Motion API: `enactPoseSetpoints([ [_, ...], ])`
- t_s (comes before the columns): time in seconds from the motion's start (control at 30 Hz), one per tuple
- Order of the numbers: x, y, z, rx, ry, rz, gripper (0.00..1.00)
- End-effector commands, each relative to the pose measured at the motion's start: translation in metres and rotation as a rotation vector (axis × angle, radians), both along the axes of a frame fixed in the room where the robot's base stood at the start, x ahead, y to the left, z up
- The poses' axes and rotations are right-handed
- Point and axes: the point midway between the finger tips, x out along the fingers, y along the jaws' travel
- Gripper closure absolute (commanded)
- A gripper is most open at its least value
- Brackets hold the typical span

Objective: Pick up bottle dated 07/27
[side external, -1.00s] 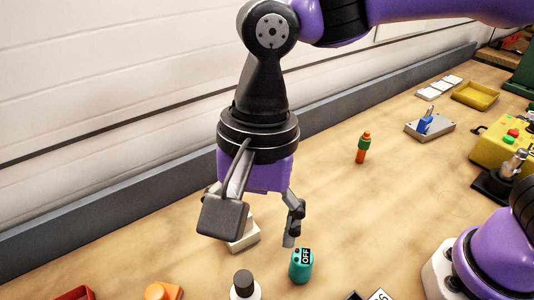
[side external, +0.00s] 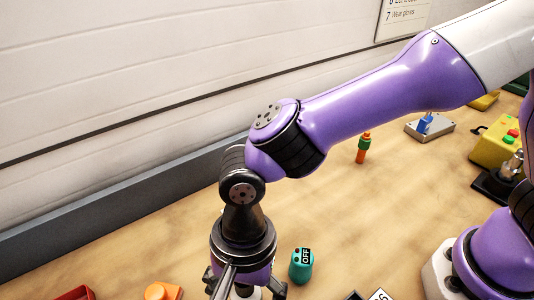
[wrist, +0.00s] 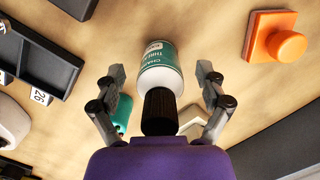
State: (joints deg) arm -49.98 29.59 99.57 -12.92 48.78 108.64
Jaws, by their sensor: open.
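In the wrist view a bottle (wrist: 160,68) with a black cap, a white body and a green label lies between the two fingers of my gripper (wrist: 161,72). The fingers stand apart on either side of it, with a gap on each side. Part of the label's print shows, but I cannot read a date on it. In the side external view my gripper (side external: 246,284) is low at the bottom edge and hides most of the bottle.
A teal object marked OFF (side external: 301,266) stands close to the right of my gripper. An orange knob (side external: 163,291) is to the left. A black tray (wrist: 40,55) and a number card (wrist: 40,97) show in the wrist view. An orange-green piece (side external: 363,148) stands farther back.

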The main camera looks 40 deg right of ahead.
Motion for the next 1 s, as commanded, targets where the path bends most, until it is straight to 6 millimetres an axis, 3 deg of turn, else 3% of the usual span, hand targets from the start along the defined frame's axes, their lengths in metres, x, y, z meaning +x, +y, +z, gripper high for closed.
enactPoseSetpoints([
  [0.13,0.000,0.000,0.000,0.000,0.000,0.000,0.16],
  [0.2,0.000,0.000,0.000,0.000,0.000,0.000,0.50],
  [0.3,0.000,0.000,0.000,0.000,0.000,0.000,0.92],
  [0.7,0.000,0.000,0.004,0.000,0.000,0.000,0.92],
  [1.0,0.001,0.001,0.063,0.004,-0.003,0.000,0.92],
])
